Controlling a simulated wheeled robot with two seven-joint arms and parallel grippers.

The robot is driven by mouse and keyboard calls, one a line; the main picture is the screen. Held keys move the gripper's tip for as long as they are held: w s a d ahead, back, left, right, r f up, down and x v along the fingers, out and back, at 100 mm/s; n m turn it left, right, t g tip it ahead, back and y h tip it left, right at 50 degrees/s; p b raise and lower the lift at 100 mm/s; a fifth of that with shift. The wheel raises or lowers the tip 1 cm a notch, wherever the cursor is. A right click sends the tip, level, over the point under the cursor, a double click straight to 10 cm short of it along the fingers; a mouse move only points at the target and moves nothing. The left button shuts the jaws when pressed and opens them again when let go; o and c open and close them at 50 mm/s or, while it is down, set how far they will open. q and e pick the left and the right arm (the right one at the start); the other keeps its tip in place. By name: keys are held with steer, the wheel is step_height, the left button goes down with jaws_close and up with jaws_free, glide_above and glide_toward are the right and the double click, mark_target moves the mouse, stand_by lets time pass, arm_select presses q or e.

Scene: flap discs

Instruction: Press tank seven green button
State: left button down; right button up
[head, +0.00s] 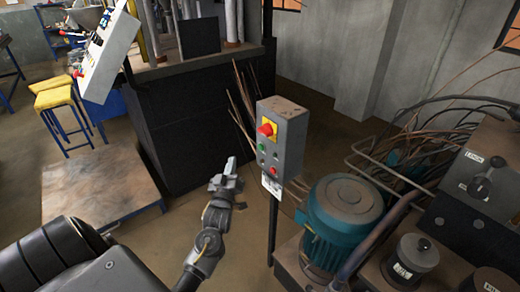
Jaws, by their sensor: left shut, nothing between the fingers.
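A grey control box (291,136) stands on a dark post in the middle of the head view. Its front has a large red knob on a yellow plate (266,129), a green button (262,147) below it, and a red button (273,170) lower down. A white label hangs under the box; I cannot read a tank number. My left gripper (231,164) is shut and empty, in front and left of the box face. It appears apart from the green button, which is unobstructed. My right gripper is not in view.
A teal motor (343,208) and machinery with tangled cables (430,120) fill the right side. A black machine block (190,130) stands behind. A slanted white panel (106,52), yellow stools (52,98) and a low platform (98,188) are at left.

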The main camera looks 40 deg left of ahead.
mark_target(261, 147)
arm_select(q)
steer(key=shift+w, duration=0.1)
steer(key=w+d+b, duration=0.2)
steer(key=w+b, duration=0.1)
steer(key=w, duration=0.5)
steer(key=shift+w+d, duration=0.15)
steer(key=shift+d, duration=0.15)
stand_by(0.9)
stand_by(1.1)
steer(key=shift+w+d, duration=0.1)
steer(key=shift+w, duration=0.3)
